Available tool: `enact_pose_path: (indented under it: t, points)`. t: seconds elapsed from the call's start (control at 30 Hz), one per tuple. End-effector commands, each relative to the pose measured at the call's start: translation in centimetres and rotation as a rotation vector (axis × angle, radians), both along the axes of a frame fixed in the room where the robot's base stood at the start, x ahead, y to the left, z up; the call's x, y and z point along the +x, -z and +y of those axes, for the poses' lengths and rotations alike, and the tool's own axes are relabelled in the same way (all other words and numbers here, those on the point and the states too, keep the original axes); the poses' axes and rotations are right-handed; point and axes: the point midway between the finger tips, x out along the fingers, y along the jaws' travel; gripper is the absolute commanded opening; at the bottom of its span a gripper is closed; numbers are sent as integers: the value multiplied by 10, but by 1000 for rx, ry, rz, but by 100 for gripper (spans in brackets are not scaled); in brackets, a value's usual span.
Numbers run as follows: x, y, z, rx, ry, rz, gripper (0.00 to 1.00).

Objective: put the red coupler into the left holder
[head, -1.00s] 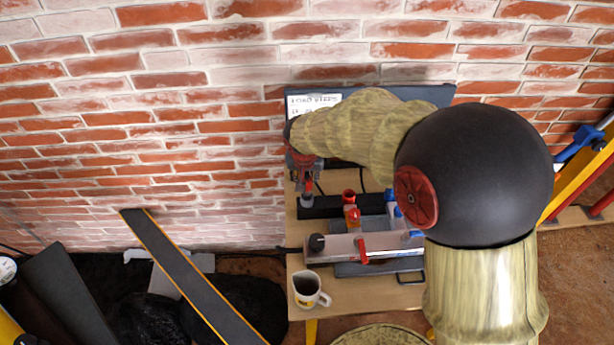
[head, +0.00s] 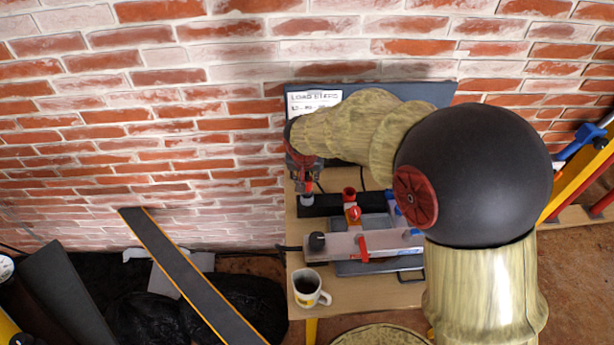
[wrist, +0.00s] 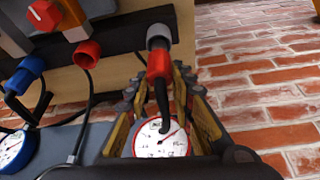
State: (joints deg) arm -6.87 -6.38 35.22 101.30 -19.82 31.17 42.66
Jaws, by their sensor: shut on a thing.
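The red coupler (wrist: 159,65) is between the fingers of my gripper (wrist: 165,92) in the wrist view, with a black hose bending from it towards a red-rimmed gauge. My gripper (head: 305,182) is shut on it. The left holder, a grey cup (head: 306,200) on a black rail (head: 328,206), is directly below the fingers in the head view. In the wrist view, the coupler's far end meets or overlaps the grey cup (wrist: 158,37). I cannot tell how deep it sits. The fingers hide part of the coupler.
A red cup (head: 349,193) stands on the rail to the right, with a blue fitting (head: 390,196) beyond. A valve block with a red knob (head: 354,214) is in front. A mug (head: 309,288) stands at the table's front left. The brick wall is close behind.

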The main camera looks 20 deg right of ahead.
Motion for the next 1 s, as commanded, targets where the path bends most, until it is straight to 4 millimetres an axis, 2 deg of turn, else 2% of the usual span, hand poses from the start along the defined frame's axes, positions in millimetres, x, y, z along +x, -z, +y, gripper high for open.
enact_pose_path:
  t: [1.0]
  points:
    - [0,14,0,0,0,-1,0]
